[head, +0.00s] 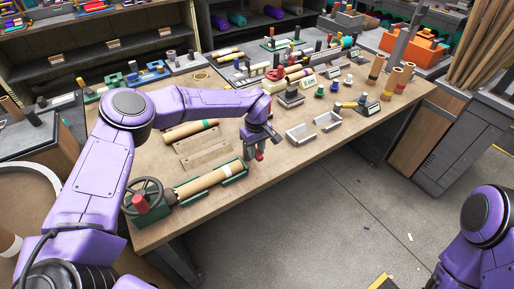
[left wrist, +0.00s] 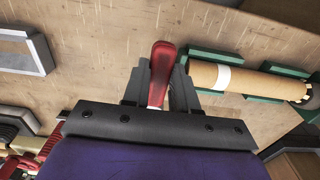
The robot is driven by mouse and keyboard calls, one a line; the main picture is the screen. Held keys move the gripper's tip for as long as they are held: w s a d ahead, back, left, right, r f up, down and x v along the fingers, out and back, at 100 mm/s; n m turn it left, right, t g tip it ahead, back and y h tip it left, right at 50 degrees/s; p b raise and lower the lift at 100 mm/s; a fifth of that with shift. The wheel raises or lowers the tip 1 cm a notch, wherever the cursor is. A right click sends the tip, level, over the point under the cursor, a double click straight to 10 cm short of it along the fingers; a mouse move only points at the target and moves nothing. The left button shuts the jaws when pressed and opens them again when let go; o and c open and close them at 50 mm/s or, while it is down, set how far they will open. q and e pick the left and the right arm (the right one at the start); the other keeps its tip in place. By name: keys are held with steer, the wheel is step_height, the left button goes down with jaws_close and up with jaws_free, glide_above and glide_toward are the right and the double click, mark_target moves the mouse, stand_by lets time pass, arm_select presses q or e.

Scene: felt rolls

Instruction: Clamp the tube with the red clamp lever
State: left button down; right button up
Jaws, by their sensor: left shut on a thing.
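A tan cardboard tube (head: 208,181) with a white band lies in a green cradle (head: 236,170) near the front edge of the table. A dark handwheel (head: 143,197) with a red part stands at its left end. My left gripper (head: 257,143) is above the table just right of the tube's right end. It is shut on the red clamp lever (left wrist: 161,66), which stands up between its fingers in the left wrist view. That view also shows the tube (left wrist: 240,80) beside the gripper, apart from it. The lever's base is hidden. My right gripper is out of view.
Another tube (head: 190,131) and flat wooden strips (head: 204,149) lie behind the cradle. Two grey open trays (head: 300,135) sit to the right of my left gripper. Small parts and upright rolls (head: 390,82) crowd the back right.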

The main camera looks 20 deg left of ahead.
arm_select(q)
steer(key=shift+s+d+f, duration=0.1)
steer(key=shift+s+f, duration=0.15)
steer(key=shift+f, duration=0.05)
steer(key=c, duration=0.9)
jaws_free()
steer(key=shift+w+r, duration=0.1)
steer(key=shift+w, duration=0.05)
steer(key=shift+r, duration=0.25)
step_height(320, 180, up, 10)
steer(key=shift+b, duration=1.25)
steer(key=shift+f, duration=0.1)
